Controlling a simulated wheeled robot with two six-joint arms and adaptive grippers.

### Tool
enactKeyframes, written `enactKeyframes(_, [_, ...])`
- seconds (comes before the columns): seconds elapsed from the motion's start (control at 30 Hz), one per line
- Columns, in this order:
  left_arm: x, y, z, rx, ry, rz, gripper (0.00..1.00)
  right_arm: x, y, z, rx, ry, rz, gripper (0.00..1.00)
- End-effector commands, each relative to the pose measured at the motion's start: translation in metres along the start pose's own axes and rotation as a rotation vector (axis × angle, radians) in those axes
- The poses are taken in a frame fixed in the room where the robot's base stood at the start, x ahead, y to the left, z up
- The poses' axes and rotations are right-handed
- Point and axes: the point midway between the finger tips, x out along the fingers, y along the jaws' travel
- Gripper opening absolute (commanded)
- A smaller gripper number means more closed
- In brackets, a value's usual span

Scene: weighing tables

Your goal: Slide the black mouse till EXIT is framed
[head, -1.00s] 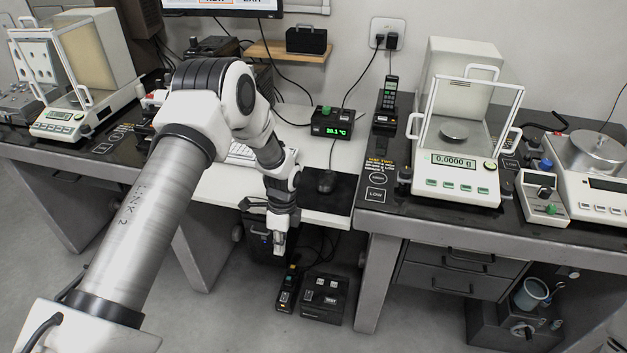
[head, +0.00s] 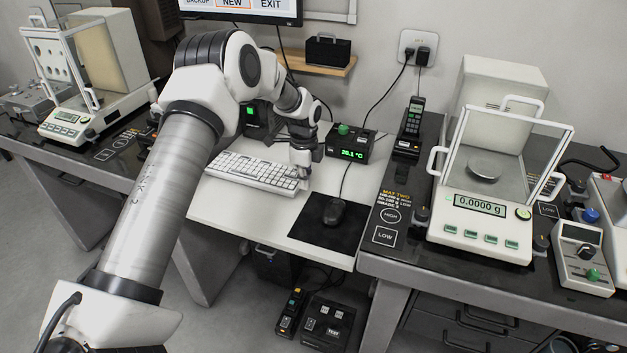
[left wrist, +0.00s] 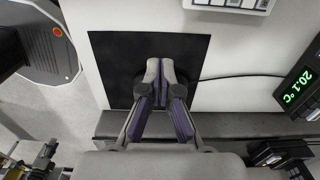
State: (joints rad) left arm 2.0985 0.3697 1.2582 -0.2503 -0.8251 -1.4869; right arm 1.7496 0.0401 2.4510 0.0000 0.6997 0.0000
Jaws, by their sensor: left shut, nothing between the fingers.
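The black mouse (head: 334,212) rests on a black mat (head: 308,228) near the desk's front right; its cable runs back. My left gripper (head: 304,184) points down over the desk, by the keyboard's right end. In the picture it is up and left of the mouse, apart from it. In the left wrist view my left gripper (left wrist: 160,66) is shut and empty over the mat (left wrist: 106,62); the mouse is hidden behind it there. The monitor (head: 240,18), cut off at the top, shows BACKUP, NEW and EXIT, with an orange frame around NEW. My right gripper is out of view.
A white keyboard (head: 252,171) lies left of the mat. A temperature display (head: 349,145) stands behind the mouse. At right, a dark table carries a handset (head: 411,125) and a balance (head: 478,225). Free white desk surface lies in front of the keyboard.

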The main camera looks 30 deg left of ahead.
Motion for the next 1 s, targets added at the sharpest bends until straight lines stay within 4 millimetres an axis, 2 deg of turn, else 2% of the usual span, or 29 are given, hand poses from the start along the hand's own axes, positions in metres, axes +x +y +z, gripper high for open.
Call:
enactKeyframes(0.33, [0.077,0.001,0.000,-0.001,-0.002,0.005,0.00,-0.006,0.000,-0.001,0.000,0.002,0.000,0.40])
enactKeyframes(0.43, [0.073,0.000,-0.021,0.004,-0.001,0.001,0.00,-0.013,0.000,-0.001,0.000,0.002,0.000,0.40])
enactKeyframes(0.6, [0.074,0.001,-0.038,0.000,0.000,0.002,0.00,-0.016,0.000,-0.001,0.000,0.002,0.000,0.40])
enactKeyframes(1.0, [0.075,0.000,-0.043,0.000,0.000,0.001,0.00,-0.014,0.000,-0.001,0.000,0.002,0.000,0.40])
